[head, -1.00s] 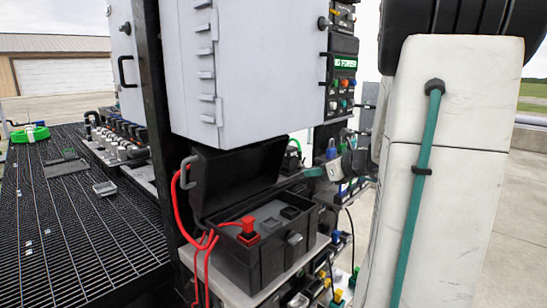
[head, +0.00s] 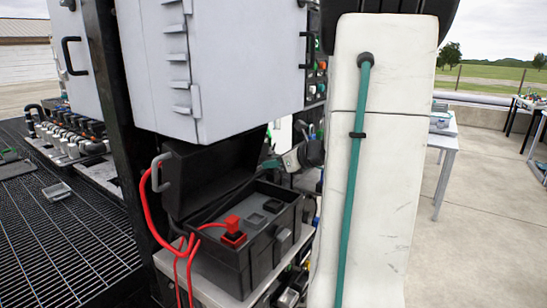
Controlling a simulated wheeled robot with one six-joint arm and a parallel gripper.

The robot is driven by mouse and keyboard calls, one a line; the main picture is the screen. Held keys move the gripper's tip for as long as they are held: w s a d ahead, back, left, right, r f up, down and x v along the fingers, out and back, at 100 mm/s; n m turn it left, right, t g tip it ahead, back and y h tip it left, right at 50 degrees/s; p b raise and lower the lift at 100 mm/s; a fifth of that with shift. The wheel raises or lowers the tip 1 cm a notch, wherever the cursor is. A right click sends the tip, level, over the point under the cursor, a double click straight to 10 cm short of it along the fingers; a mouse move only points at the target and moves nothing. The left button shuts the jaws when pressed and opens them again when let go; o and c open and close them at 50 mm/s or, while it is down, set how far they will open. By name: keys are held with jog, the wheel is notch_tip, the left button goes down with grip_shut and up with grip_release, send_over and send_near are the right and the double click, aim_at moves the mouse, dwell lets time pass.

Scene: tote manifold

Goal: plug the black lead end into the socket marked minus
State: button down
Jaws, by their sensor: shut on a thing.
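The black battery box (head: 246,262) stands open, its lid (head: 212,178) tilted up behind it. A red plug (head: 232,224) sits in the red-collared socket on the grey inner panel (head: 238,208). Dark square sockets (head: 256,219) lie farther along the panel; their marks are too small to read. My gripper (head: 268,164), with teal fingers, is above the box's far right corner, beside the lid. It is shut on the black lead end, which is hard to make out against the dark lid and is clear of the sockets.
A grey cabinet (head: 215,70) hangs close above the box. Red cables (head: 150,215) loop at the box's left, beside a dark post (head: 118,130). The box rests on a light shelf (head: 205,285). A table (head: 445,145) stands on open paving at right.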

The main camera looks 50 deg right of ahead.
send_over(275, 207)
jog(key=shift+w+f, duration=0.15)
jog(key=shift+f, duration=4.4)
jog(key=c, duration=1.1)
grip_release()
jog(key=shift+d, duration=0.1)
jog(key=v, duration=0.7)
jog(key=shift+s+r, duration=0.15)
jog(key=shift+s, duration=0.25)
